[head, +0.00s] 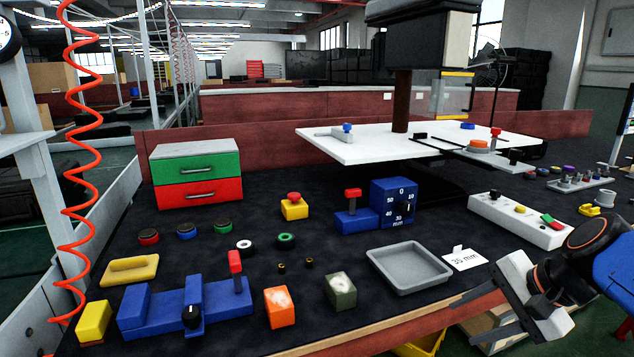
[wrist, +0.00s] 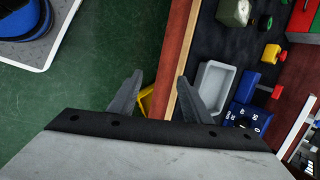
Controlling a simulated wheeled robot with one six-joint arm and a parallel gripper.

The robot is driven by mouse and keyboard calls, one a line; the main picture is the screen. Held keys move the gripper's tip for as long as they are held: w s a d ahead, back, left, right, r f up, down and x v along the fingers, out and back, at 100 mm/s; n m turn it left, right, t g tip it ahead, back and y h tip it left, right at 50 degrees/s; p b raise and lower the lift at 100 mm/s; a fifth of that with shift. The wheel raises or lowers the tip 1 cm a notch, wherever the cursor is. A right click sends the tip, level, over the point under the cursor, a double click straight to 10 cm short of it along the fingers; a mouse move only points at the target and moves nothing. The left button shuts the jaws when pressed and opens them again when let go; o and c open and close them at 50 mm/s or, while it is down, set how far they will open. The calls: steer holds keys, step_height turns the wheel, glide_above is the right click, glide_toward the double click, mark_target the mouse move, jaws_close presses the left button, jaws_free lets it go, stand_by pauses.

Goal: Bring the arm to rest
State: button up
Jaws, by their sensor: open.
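My gripper (head: 478,295) is at the lower right of the head view, beyond the front edge of the dark worktable (head: 345,230) and near the grey tray. In the wrist view my gripper (wrist: 155,90) shows two grey fingers spread apart, with nothing between them. Below it are the green floor (wrist: 112,60) and the wooden table edge (wrist: 185,100). My arm comes in from the right side of the head view.
A grey tray (head: 408,268) and a "35 mm" card (head: 464,259) lie nearest the gripper. An orange block (head: 279,307), a dark green block (head: 340,291) and a blue fixture (head: 160,312) stand to the left. A white machine table (head: 370,146) is behind.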

steer(key=s+f+n+h, duration=0.4)
steer(key=s+n, duration=0.2)
steer(key=n, duration=0.6)
steer(key=shift+s+f+n, duration=0.3)
steer(key=shift+s, duration=0.1)
